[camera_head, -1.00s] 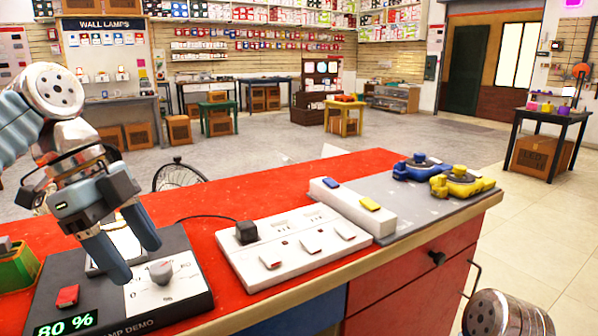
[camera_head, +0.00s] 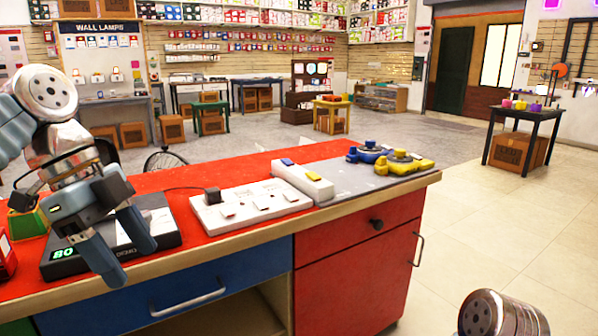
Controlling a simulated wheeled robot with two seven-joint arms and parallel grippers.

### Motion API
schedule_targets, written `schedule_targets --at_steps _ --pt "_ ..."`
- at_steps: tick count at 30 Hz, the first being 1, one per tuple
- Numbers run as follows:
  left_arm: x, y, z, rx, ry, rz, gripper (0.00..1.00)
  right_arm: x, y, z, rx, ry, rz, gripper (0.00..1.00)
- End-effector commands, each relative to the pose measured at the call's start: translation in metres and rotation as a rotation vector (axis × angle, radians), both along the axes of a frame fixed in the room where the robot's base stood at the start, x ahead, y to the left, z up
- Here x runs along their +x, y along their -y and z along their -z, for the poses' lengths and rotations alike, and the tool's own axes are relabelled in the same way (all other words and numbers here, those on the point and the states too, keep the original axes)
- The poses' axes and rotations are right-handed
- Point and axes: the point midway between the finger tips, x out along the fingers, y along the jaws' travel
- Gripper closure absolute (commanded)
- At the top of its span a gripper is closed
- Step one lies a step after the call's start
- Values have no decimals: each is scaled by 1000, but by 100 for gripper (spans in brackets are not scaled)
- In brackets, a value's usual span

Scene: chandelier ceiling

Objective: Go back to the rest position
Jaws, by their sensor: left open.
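My left gripper (camera_head: 122,250) is in the left of the head view, with its two blue-grey fingers apart and nothing between them. It hangs in front of the lamp demo box (camera_head: 165,238), a dark unit with a lit green display, and hides part of it. I cannot tell whether it touches the box. At the bottom right a metal end of my right arm shows, but its gripper is out of view.
Drawers with handles face me. Tiled floor at right is clear.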

Motion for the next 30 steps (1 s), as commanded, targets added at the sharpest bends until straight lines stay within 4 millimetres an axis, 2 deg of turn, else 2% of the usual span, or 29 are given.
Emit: schedule_targets --at_steps 11,14,20,23,26,27,29,30 --pt "40 16 45 5 -47 -116 37 0 0 0 0 0 0 100" --pt "55 22 65 8 -65 -166 37 0 0 0 0 0 0 100" --pt "94 39 130 15 -120 -314 37 0 0 0 0 0 0 100" --pt "113 50 177 20 -157 -415 37 0 0 0 0 0 0 100" --pt "129 62 244 28 -212 -552 37 0 0 0 0 0 0 100" --pt "133 67 278 33 -238 -619 37 0 0 0 0 0 0 100" --pt "134 75 330 38 -279 -729 37 0 0 0 0 0 0 100" --pt "130 80 365 40 -306 -806 37 0 0 0 0 0 0 100"
